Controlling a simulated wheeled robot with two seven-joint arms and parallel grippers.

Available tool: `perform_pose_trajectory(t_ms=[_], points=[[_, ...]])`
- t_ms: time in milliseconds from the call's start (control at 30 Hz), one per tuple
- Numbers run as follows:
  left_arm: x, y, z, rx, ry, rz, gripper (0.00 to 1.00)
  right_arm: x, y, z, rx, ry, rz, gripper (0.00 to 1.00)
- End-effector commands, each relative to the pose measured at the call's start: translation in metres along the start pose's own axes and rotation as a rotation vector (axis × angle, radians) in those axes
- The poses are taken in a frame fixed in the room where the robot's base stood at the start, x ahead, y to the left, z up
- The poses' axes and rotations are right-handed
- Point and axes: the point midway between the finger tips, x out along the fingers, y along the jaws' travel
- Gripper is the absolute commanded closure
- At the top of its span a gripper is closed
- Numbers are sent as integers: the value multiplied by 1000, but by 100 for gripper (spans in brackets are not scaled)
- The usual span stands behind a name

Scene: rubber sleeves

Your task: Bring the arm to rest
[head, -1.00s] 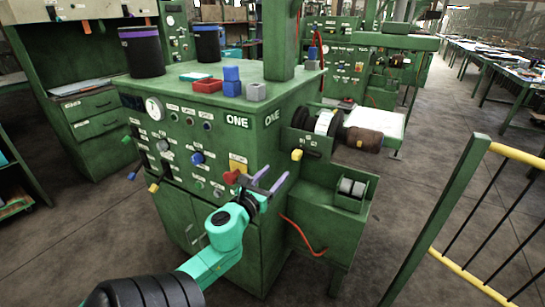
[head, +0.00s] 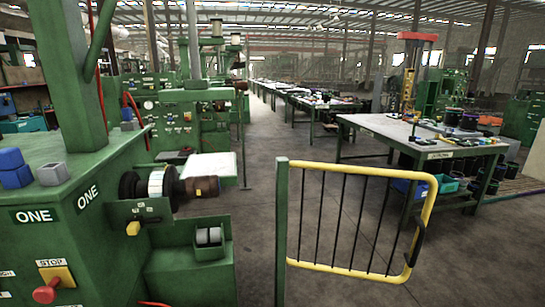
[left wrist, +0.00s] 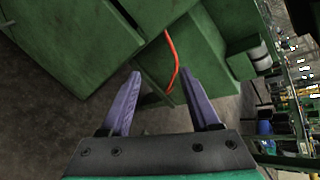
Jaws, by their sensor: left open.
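My left gripper (left wrist: 165,100) shows in the left wrist view, open, with its two purple fingers apart and nothing between them. Beyond the fingers are the green side of the machine and a red cable (left wrist: 171,62). The gripper is out of the head view. The green machine marked ONE (head: 110,225) fills the left of the head view, with a dark roller and brown cylinder (head: 201,188) on its side. A small bin with grey rollers (head: 209,240) is below them. My right gripper is in neither view.
A yellow and black gate (head: 352,222) on a green post stands on the right, in front of a workbench (head: 385,127) with tools. An open concrete aisle runs between the machine and the gate. Blue and grey blocks (head: 52,174) lie on the machine top.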

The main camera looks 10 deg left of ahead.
Motion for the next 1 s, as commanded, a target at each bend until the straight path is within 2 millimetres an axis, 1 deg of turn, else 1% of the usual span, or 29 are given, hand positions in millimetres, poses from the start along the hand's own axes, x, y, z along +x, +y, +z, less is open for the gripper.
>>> perform_pose_trajectory(t_ms=[33,67,100,167,200,233,267,300,367,400,500,600,633,1000], points=[[6,35,-30,-142,48,76,38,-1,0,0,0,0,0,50],[8,56,-48,-237,74,126,38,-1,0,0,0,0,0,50],[9,84,-75,-362,104,196,38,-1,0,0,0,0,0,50],[4,124,-116,-546,137,308,38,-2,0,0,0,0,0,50],[-2,150,-144,-666,150,388,38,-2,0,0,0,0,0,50],[-9,169,-164,-754,154,450,38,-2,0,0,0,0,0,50],[-17,187,-185,-841,153,515,38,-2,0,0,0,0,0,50],[-30,210,-212,-952,144,604,38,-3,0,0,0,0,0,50],[-54,242,-250,-1108,112,737,38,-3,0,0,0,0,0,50],[-70,260,-272,-1200,80,819,38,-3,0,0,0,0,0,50],[-107,294,-308,-1366,-13,979,38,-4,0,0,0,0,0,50],[-127,310,-323,-1446,-78,1056,38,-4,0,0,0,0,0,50],[-130,312,-324,-1455,-86,1065,38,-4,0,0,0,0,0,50],[-130,313,-324,-1459,-91,1067,38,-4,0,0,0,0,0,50]])
